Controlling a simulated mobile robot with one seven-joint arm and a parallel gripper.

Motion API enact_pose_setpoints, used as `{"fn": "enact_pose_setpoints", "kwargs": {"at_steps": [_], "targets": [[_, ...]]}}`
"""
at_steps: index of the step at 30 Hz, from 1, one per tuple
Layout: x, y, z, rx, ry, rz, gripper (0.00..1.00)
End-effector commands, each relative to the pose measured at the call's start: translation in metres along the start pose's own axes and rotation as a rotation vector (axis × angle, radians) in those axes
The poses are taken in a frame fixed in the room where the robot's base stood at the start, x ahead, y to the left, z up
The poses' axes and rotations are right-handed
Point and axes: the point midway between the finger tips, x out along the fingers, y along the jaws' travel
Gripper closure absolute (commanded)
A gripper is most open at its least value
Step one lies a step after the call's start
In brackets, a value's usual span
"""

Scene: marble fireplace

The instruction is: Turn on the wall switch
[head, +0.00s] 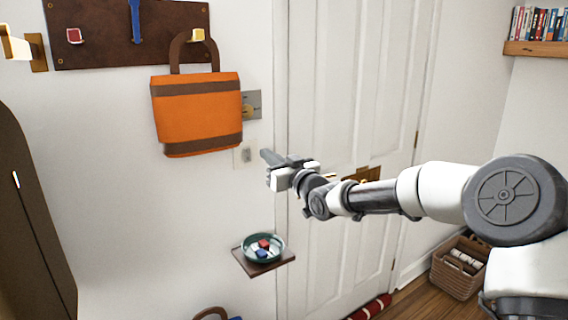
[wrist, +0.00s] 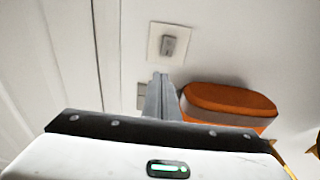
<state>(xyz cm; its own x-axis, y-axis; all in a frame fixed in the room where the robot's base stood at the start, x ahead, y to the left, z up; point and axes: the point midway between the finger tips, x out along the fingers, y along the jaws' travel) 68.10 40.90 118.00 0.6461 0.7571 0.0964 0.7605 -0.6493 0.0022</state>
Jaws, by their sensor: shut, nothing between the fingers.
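The wall switch (head: 247,155) is a small grey toggle on a pale plate, on the white wall just below and right of the orange bag. The wrist view shows the switch (wrist: 169,46) more fully, with its plate uncovered. My gripper (head: 266,155) is shut and empty, just right of the switch in the head view. In the wrist view the closed fingers (wrist: 160,82) point toward the plate's lower edge. I cannot tell whether they touch it. The switch's on or off state is not clear.
An orange bag (head: 197,112) hangs from a peg on the brown rack (head: 100,45), close beside the switch. A grey metal plate (head: 256,97) is partly behind it. The white door (head: 345,100) is at right. A small shelf (head: 280,262) with a bowl (head: 263,248) is below.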

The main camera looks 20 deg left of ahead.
Motion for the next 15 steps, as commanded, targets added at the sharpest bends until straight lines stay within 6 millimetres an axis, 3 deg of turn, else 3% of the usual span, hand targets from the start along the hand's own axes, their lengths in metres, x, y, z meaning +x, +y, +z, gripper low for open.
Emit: {"fn": "enact_pose_setpoints", "kwargs": {"at_steps": [6,15], "targets": [[-0.042,0.0,-0.01,-0.001,-0.003,0.0,1.0],[-0.06,-0.002,-0.014,0.001,-0.001,-0.003,1.0]]}}
